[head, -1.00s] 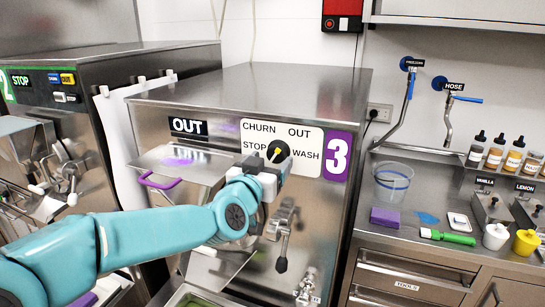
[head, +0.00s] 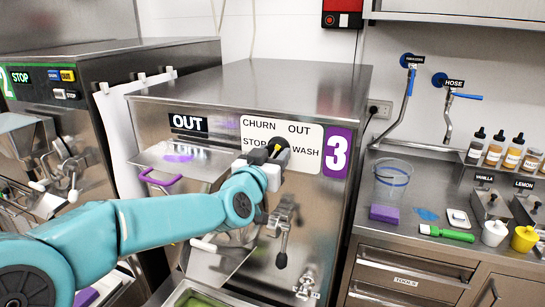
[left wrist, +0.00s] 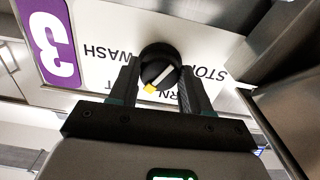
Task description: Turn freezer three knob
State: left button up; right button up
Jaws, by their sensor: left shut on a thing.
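Freezer three (head: 330,92) is a steel cabinet with a purple 3 label. Its round black knob (head: 284,144) sits on a white panel (head: 252,131) marked CHURN, OUT, STOP and WASH. My left gripper (head: 273,160) is at the knob from below and hides part of it. In the left wrist view the knob (left wrist: 160,58) is between the two fingers, which are shut on its sides. That view shows the panel upside down. The knob's pale pointer has a yellow end, toward the picture's lower left. My right gripper is not in view.
A steel hopper tray with a purple handle (head: 160,178) juts out left of the knob. A lever with a black end (head: 282,258) hangs below my gripper.

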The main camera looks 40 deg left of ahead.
pick_arm(q)
jog(key=n+b, duration=0.2)
jog(key=shift+f+n, duration=0.15)
jog(key=shift+n, duration=0.15)
jog(key=n+b, duration=0.2)
jog(key=shift+n, duration=0.3)
jog(key=n+b, duration=0.1)
jog(key=n, duration=0.2)
jog(key=shift+d+n+b, duration=0.1)
jog(key=shift+n+b, duration=0.2)
jog(key=n+b, duration=0.1)
jog(key=n, duration=0.2)
jog(key=shift+n, duration=0.4)
jog(key=n+b, duration=0.2)
jog(key=n, duration=0.5)
jog(key=n+b, duration=0.1)
jog(key=n, duration=0.2)
jog(key=shift+r+n+b, duration=0.3)
jog(key=shift+n, duration=0.1)
jog(key=shift+n, duration=0.3)
